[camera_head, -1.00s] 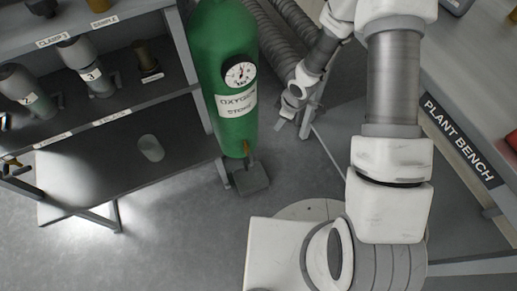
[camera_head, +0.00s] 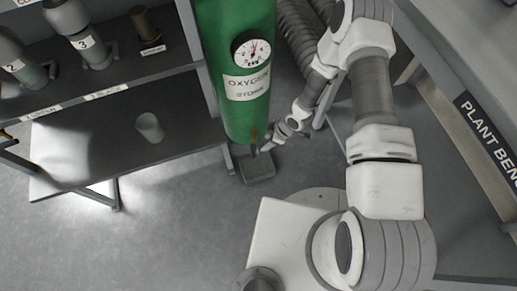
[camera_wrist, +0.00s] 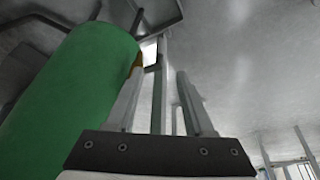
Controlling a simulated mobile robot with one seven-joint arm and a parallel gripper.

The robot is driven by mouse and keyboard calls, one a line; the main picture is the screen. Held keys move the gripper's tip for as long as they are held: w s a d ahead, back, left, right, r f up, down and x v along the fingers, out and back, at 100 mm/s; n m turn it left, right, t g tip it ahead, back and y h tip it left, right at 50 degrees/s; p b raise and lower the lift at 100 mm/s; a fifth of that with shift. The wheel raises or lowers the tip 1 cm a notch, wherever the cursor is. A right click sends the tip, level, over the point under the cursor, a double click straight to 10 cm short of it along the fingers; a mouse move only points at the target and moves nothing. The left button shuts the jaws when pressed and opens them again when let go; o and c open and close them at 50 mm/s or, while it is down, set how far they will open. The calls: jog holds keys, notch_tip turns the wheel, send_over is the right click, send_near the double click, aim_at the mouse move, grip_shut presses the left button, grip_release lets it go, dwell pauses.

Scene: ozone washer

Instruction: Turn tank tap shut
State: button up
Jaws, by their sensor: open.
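The green oxygen tank (camera_head: 235,115) stands upright with a round dial (camera_head: 252,53) and a white label on its front. A small orange-brown tap (camera_head: 254,134) shows at the tank's lower front edge. My gripper (camera_head: 263,149) is just right of and below that tap, at the foot of the tank. In the wrist view my gripper (camera_wrist: 162,90) is open, its two fingers spread with no object held between them. The tank fills the left side there, and a bit of the orange tap (camera_wrist: 138,62) shows by the left fingertip, partly hidden. I cannot tell whether they touch.
A grey shelf (camera_head: 130,85) with several canisters stands left of the tank. A grey block (camera_head: 257,166) lies on the floor below my gripper. The plant bench (camera_head: 440,75) is on the right. Floor at lower left is clear.

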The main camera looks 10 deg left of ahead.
aim_at(258, 148)
jog(key=b+x, duration=0.2)
jog(key=x, duration=0.7)
jog(key=shift+f+b, duration=0.15)
jog(key=shift+b, duration=0.15)
grip_shut()
jog(key=shift+s, duration=0.1)
